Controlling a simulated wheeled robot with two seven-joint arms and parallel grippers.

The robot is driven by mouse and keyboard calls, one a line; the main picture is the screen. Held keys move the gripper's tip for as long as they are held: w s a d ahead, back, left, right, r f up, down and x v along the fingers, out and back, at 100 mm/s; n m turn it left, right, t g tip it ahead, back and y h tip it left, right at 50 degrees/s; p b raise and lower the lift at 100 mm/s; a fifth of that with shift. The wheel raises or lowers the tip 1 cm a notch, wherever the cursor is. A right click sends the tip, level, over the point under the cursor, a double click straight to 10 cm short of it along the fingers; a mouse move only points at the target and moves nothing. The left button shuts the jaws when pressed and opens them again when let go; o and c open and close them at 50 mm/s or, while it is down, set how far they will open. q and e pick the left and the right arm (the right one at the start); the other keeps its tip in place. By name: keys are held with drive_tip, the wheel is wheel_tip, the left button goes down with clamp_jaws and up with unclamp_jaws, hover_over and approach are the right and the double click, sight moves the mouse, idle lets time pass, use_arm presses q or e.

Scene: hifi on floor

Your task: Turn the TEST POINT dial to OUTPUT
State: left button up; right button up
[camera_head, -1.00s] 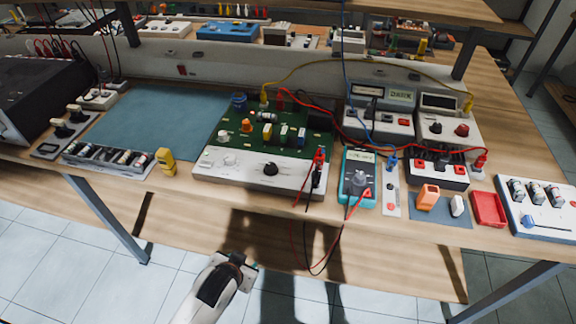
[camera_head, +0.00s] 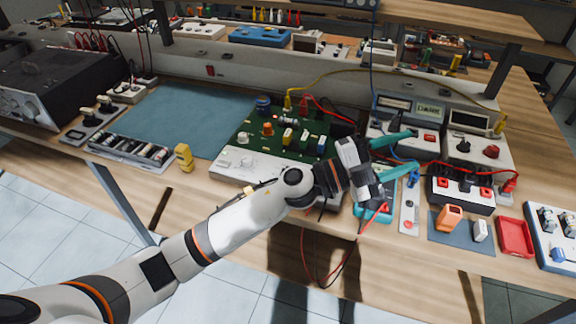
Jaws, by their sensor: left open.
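The green circuit board with a white front panel (camera_head: 236,166) stands mid-table. A black dial showed on that panel earlier; my left arm now covers that spot, so I cannot see the dial or its pointer. The panel's lettering is too small to read. My left gripper (camera_head: 413,149) has teal fingers spread apart with nothing between them. It hangs right of the board, above the teal multimeter (camera_head: 372,214) and in front of the grey meter box, and hides most of the multimeter. My right gripper is out of view.
Red and black test leads (camera_head: 338,262) loop over the table's front edge. Right of the multimeter are an orange block (camera_head: 448,218), a red tray (camera_head: 515,237) and a black-fronted terminal box (camera_head: 459,194). The blue mat (camera_head: 190,120) at left is bare.

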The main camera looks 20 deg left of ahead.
use_arm(q)
wheel_tip(320, 180, down, 3)
drive_tip(key=s+d+m+g+y, duration=0.1)
drive_tip(key=d+m+g+y, duration=0.1)
drive_tip(key=m+g, duration=0.6)
drive_tip(key=g+y, duration=0.1)
drive_tip(key=y, duration=1.6)
hover_over(287, 170)
wheel_tip(287, 170, down, 2)
wheel_tip(287, 170, down, 12)
drive_tip(key=shift+r+p, duration=0.1)
drive_tip(key=shift+p, duration=0.4)
